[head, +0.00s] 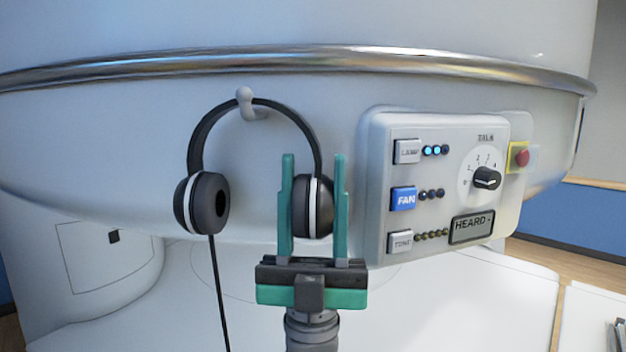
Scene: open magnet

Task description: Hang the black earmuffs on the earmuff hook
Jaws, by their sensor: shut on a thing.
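The black earmuffs (202,135) have a black headband and two dark cups with pale rings. The headband's top is at the pale grey earmuff hook (246,103) on the white magnet housing and appears to rest over its peg. A black cable hangs from the left cup (208,203). My gripper (314,165) points up, with its two green fingers on either side of the right cup (313,206), shut on it. Whether the headband's weight is on the hook cannot be told from this view.
A control panel (378,217) with buttons, a dial (487,178) and a red button (521,157) is close to the right of my gripper. A metal rail (300,61) runs above the hook. A white surface (450,310) lies below. A grey object (617,334) shows at the bottom right.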

